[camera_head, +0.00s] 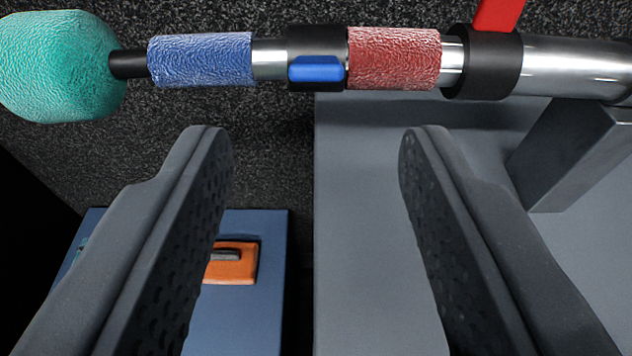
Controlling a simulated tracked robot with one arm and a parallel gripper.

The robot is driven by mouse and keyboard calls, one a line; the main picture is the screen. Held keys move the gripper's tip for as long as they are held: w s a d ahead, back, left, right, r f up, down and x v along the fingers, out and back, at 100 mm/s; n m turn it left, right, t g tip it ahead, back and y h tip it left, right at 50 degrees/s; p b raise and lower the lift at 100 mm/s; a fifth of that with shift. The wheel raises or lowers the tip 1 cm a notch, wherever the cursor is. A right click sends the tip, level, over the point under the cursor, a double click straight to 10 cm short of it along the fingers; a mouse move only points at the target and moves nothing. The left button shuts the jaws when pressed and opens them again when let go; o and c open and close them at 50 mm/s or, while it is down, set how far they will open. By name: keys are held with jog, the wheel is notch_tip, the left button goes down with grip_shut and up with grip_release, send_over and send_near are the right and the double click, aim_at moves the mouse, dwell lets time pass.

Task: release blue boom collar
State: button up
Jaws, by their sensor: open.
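A boom pole lies across the top of the view. Its black collar (315,44) has a blue latch (316,68) on its lower face and sits between a blue textured grip (200,59) and a red textured grip (395,58). A second black collar (485,66) with a red lever (498,14) is farther right on the pole. My gripper (314,138) is open and empty. Its two fingers reach up from below, one on each side of the blue collar's position in the picture, with their tips short of the pole and apart from it.
A teal foam-like head (62,66) ends the pole at the left. A grey box or bench (360,240) fills the lower right, with a dark support block (570,150) by the pole. A blue box (250,315) with an orange latch (236,266) is lower left.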

jog(key=shift+b+v, duration=2.55)
jog(key=shift+b, duration=1.3)
